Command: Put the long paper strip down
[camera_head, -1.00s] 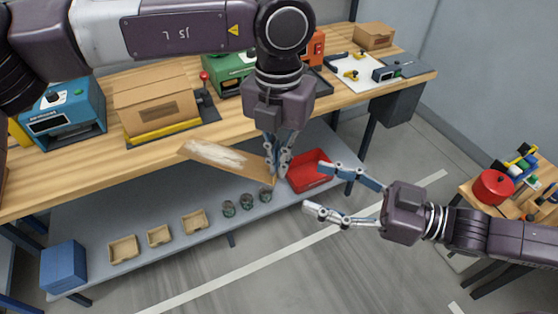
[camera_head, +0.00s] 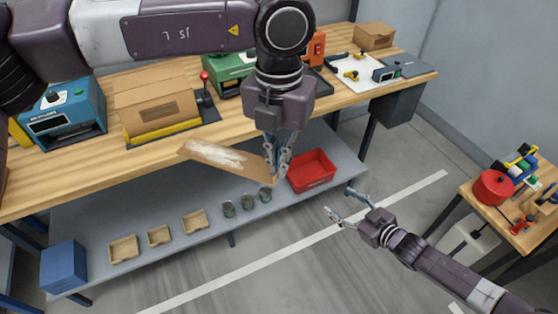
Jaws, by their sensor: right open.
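The long paper strip (camera_head: 219,158) is brown with a white, worn-looking patch along it. It hangs tilted in front of the workbench's front edge, its right end lower. My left gripper (camera_head: 278,174) points down and is shut on the strip's right end. My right gripper (camera_head: 345,208) is open and empty, low over the floor to the right of the lower shelf, apart from the strip.
The wooden workbench (camera_head: 165,142) carries a cardboard box (camera_head: 155,95) and several machines. The grey lower shelf (camera_head: 95,222) holds a red bin (camera_head: 312,170), green cans, small trays and a blue box (camera_head: 63,266). A side table (camera_head: 489,213) stands at right. Floor between is clear.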

